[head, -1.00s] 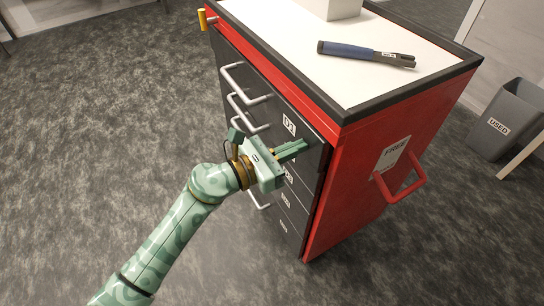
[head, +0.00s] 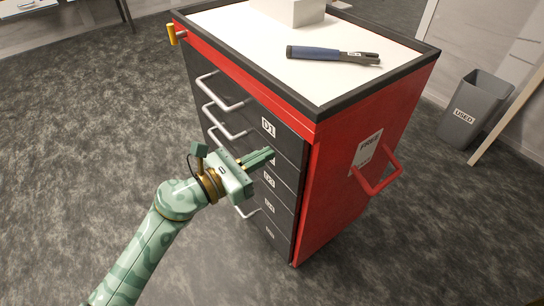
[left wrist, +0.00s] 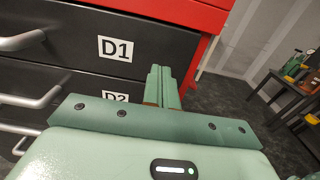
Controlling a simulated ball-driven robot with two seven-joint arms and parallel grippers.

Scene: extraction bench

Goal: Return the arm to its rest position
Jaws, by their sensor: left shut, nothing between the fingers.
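My left gripper (head: 262,157) is shut and empty, in front of the dark drawer fronts of a red cabinet (head: 342,190). In the left wrist view its closed fingers (left wrist: 162,88) point toward the drawers, near the D1 label (left wrist: 115,48); I cannot tell whether they touch the drawer front. My left arm (head: 150,240) reaches in from the lower left of the head view. The D1 drawer (head: 285,137) looks shut. The D2 label is partly hidden by the gripper. My right gripper is not in view.
A blue-handled tool (head: 320,54) and a pale block (head: 290,12) rest on the white cabinet top (head: 240,35). Metal drawer handles (head: 220,95) and a red side handle (head: 380,180) stick out. A grey bin (head: 472,110) stands right. The carpet (head: 80,150) at left is clear.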

